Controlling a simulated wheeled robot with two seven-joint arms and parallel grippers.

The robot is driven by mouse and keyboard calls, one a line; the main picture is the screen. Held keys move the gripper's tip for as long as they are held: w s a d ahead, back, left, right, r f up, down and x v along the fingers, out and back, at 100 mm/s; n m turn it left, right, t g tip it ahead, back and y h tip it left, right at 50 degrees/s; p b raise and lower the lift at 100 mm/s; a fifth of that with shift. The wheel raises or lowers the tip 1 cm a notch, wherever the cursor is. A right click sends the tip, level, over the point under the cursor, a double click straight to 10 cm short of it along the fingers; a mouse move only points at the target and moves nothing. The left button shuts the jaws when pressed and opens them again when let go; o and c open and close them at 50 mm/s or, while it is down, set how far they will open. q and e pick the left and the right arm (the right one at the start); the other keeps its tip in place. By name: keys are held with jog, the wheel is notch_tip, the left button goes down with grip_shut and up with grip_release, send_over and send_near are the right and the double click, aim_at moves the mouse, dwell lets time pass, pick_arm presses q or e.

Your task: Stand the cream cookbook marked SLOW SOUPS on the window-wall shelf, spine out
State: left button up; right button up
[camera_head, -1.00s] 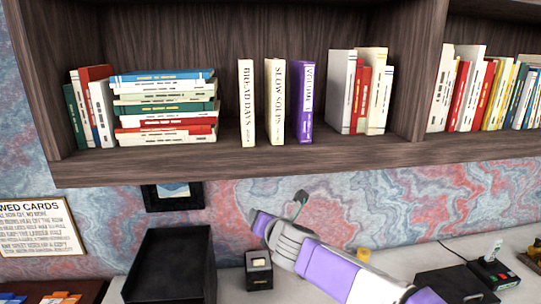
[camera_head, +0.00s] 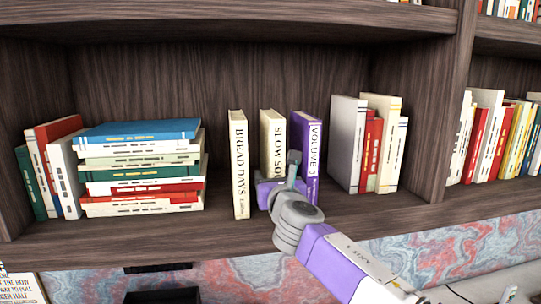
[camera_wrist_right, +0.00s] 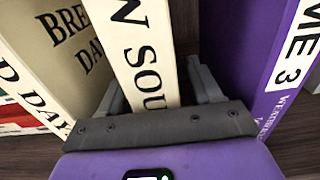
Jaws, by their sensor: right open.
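The cream cookbook marked SLOW SOUPS (camera_head: 272,130) stands upright on the wooden shelf (camera_head: 150,232), its spine facing out. Its lower part is hidden behind my right gripper in the head view. It also shows in the right wrist view (camera_wrist_right: 137,45). My right gripper (camera_head: 279,184) is at the shelf front, before this book. In the right wrist view its open fingers (camera_wrist_right: 158,88) lie on either side of the spine; I cannot tell whether they touch it. My left gripper is not in view.
The cream BREAD DAYS book (camera_head: 239,165) stands close on the left and the purple VOLUME 3 book (camera_head: 310,140) close on the right. A stack of flat books (camera_head: 142,170) lies further left. More upright books (camera_head: 348,145) stand right. The shelf has free room between these groups.

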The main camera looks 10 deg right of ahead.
jog(key=shift+w+r, duration=0.25)
jog(key=shift+w+f, duration=0.1)
jog(key=shift+w, duration=0.1)
jog(key=shift+c, duration=0.7)
grip_shut()
